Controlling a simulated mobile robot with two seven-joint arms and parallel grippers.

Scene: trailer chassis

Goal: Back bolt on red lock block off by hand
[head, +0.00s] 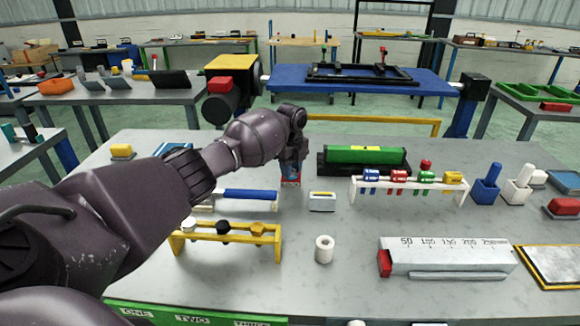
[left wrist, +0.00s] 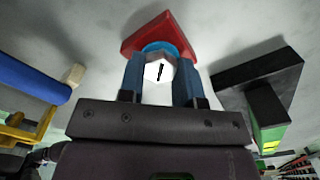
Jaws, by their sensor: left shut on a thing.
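My left gripper (head: 291,172) reaches down over the middle of the grey table in the head view. In the left wrist view its two blue-grey fingers (left wrist: 160,82) are shut on the bolt, whose white hexagonal head (left wrist: 156,73) carries a black mark. A blue ring (left wrist: 160,47) shows around the bolt, against the red lock block (left wrist: 150,32). My right gripper is in neither view.
A green block on a black base (head: 365,156) stands just right of the gripper. A blue-handled tool (head: 250,195) lies to its left, near a yellow rack (head: 225,240). A white rack with coloured pieces (head: 408,189) stands to the right. A white roll (head: 324,250) stands in front.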

